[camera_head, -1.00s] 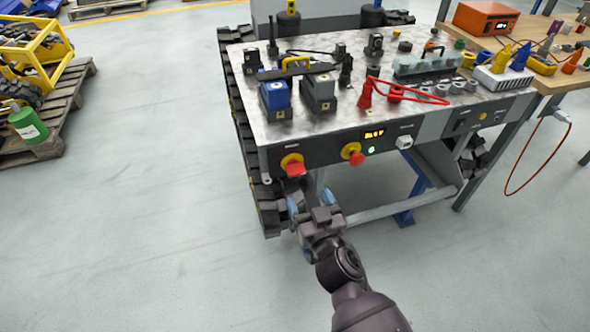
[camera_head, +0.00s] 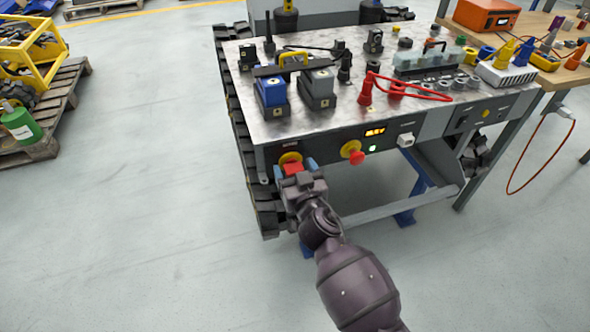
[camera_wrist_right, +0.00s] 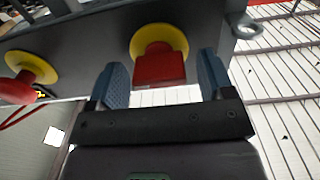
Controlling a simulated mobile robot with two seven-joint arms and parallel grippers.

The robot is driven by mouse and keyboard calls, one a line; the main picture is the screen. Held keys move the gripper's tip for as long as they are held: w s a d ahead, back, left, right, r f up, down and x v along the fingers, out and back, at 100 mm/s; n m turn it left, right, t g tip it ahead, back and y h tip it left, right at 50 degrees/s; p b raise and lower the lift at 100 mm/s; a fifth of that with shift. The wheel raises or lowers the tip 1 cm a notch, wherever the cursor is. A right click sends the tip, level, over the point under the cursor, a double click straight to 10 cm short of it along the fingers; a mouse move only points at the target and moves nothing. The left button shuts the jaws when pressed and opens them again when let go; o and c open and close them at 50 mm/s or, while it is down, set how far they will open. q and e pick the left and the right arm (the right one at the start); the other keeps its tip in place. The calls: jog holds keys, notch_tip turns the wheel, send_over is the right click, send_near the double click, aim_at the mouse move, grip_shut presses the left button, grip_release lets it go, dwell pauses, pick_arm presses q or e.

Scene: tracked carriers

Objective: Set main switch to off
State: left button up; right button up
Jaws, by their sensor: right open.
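The main switch (camera_head: 293,167) is a red handle on a round yellow plate, at the left of the carrier's front panel. In the right wrist view the red handle (camera_wrist_right: 159,69) is large and sits between my two blue fingertips, a little beyond them. My right gripper (camera_head: 296,168) is open, with one finger on each side of the handle; it also shows in the right wrist view (camera_wrist_right: 160,82). I see a gap on both sides, so the fingers look clear of the handle. My left gripper is not in view.
A red mushroom button (camera_head: 357,158) on a yellow plate is to the right on the same panel, beside a lit orange display (camera_head: 375,131). The carrier's top (camera_head: 330,118) holds batteries, tools and a red cable. A wooden bench (camera_head: 560,76) stands at the right.

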jog(key=c, duration=0.9)
